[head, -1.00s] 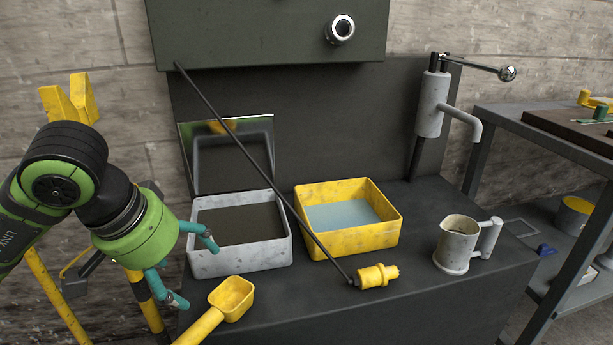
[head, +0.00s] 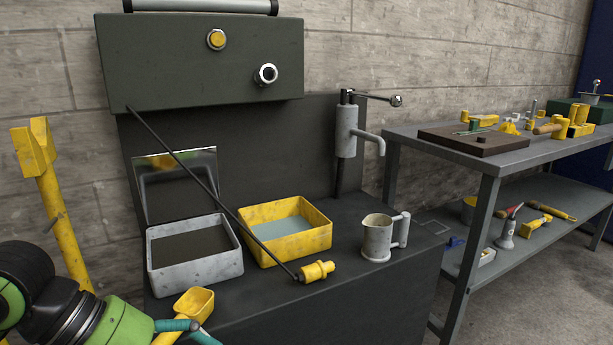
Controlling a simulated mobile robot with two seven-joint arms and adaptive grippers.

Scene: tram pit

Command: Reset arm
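My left arm comes in at the bottom left, with its green wrist. Its gripper (head: 198,331) with teal fingers is at the bottom edge, partly cut off. The fingers look apart, with nothing seen held between them. The yellow scoop (head: 194,303) lies beside them on the dark bench; its handle runs down past the fingers, and I cannot tell whether they touch it. My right gripper is not in view.
A grey tray (head: 160,277), a yellow tray (head: 321,238) and a grey mug (head: 377,240) stand on the bench (head: 345,298). A thin rod (head: 190,184) slants down to a yellow fitting (head: 317,271). A grey shelf table (head: 470,164) with tools stands right; floor shows below it.

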